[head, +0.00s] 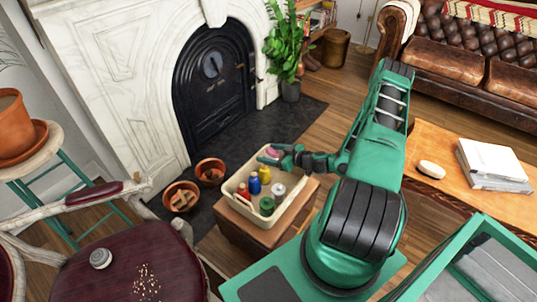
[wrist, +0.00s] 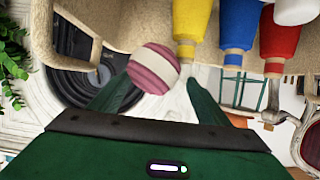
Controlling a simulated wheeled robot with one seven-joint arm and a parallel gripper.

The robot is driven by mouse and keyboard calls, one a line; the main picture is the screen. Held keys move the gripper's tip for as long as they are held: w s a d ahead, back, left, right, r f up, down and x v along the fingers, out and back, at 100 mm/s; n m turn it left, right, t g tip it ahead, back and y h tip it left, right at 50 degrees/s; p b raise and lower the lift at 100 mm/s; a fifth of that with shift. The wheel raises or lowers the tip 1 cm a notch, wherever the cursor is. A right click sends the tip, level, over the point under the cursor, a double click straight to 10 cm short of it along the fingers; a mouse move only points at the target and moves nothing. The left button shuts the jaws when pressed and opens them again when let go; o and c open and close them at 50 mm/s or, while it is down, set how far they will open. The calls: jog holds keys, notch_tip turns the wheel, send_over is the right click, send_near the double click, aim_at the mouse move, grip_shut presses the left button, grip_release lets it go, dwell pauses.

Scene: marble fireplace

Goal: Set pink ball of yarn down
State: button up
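The pink ball of yarn (head: 272,152), with a pale band around it, is at the far corner of a cream tray (head: 232,190). In the wrist view, which is upside down, the ball (wrist: 153,68) is at my fingertips, close to the left finger, with a small gap to the right finger. My gripper (head: 281,155) points left across the tray's far edge, and its fingers (wrist: 160,88) are apart. I cannot tell whether the ball rests on the tray floor.
The tray holds a yellow spool (head: 265,174), a blue spool (head: 254,184), a red spool (head: 243,191), a green one (head: 267,206) and a white one (head: 278,190). It stands on a wooden block (head: 255,232). Terracotta pots (head: 182,196) stand to its left, before the fireplace.

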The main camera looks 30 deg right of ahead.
jog(key=shift+r, duration=0.45)
jog(key=v, duration=1.2)
jog(key=s+a+r+n+g+y, duration=0.1)
jog(key=s+a+r+g, duration=0.2)
jog(key=r+g, duration=0.25)
jog(key=s+a+r+g, duration=0.3)
jog(key=r+g, duration=0.1)
jog(key=r, duration=0.3)
jog(key=s+a+r+m+g+h, duration=0.1)
jog(key=s+r+m, duration=0.4)
jog(key=s+r, duration=0.5)
jog(key=s+a+r+m+g+h, duration=0.2)
jog(key=s+r+m+h, duration=0.2)
jog(key=s+r, duration=0.5)
notch_tip(320, 180, up, 3)
jog(key=shift+s+m, duration=0.4)
jog(key=shift+m, duration=0.8)
